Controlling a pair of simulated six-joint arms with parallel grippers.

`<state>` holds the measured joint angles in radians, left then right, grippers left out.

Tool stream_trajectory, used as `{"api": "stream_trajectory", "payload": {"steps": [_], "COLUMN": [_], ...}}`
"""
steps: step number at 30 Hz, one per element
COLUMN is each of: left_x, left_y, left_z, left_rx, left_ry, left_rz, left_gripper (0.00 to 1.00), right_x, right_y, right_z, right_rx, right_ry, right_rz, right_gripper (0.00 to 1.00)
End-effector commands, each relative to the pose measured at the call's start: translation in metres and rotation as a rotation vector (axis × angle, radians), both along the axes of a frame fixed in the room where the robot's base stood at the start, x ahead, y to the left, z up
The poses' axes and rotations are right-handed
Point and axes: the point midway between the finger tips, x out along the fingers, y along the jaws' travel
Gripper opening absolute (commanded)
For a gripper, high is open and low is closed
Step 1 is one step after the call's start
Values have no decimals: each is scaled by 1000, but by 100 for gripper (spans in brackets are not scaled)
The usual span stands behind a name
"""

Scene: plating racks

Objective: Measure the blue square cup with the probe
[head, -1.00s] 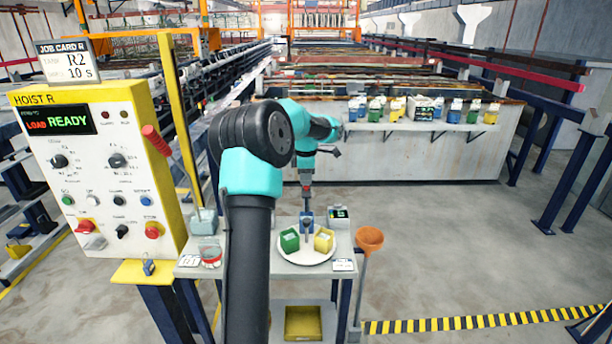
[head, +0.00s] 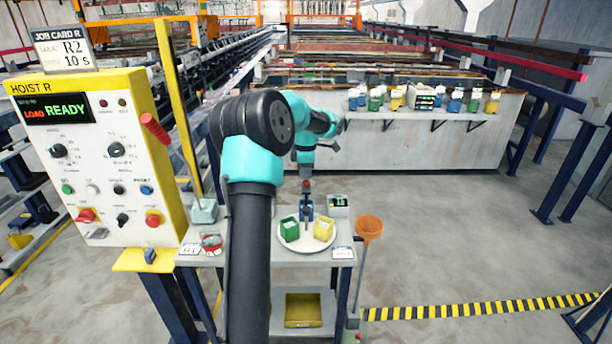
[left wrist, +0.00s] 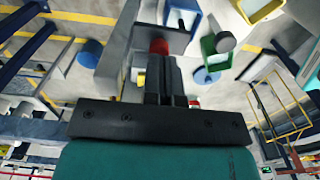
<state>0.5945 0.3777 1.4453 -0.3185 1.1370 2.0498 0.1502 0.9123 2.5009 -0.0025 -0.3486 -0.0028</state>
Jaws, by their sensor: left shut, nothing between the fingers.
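My left gripper (head: 306,184) is shut above the small table, over the back of a white plate (head: 290,247). In the left wrist view its fingers (left wrist: 165,75) are together. A blue item (head: 307,211) stands at the back of the plate below the gripper; a blue square-rimmed cup (left wrist: 169,15) shows in the wrist view. A green square cup (head: 289,230) and a yellow square cup (head: 323,230) are on the plate. A small red part shows near the fingertips; I cannot tell whether it belongs to the probe. A small meter (head: 338,203) with a lit display is right of the blue item.
A yellow hoist panel (head: 150,110) reading READY stands at the left. A far ledge (head: 420,115) bears several coloured containers. A yellow tray (head: 303,312) is on the table's lower shelf. The floor at right is open.

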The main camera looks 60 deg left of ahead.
Motion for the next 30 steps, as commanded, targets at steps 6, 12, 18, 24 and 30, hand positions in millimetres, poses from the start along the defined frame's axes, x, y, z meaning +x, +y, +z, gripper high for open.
{"api": "stream_trajectory", "payload": {"steps": [6, 12, 18, 24, 30], "left_x": [-3, -2, -3, -3, -3], "left_y": [2, 2, 2, 2, 2], "left_z": [35, 73, 109, 128, 130], "left_rx": [2, 2, 1, 0, -1], "left_ry": [-3, -4, -3, -1, 1], "left_rz": [4, 4, 5, 5, 4], "left_gripper": [0, 0, 0, 0, 0], "right_x": [0, 0, 0, 0, 0], "right_y": [0, 0, 0, 0, 0], "right_z": [0, 0, 0, 0, 0], "right_rx": [0, 0, 0, 0, 0], "right_ry": [0, 0, 0, 0, 0], "right_rz": [0, 0, 0, 0, 0], "right_gripper": [43, 43, 43, 43, 43]}}
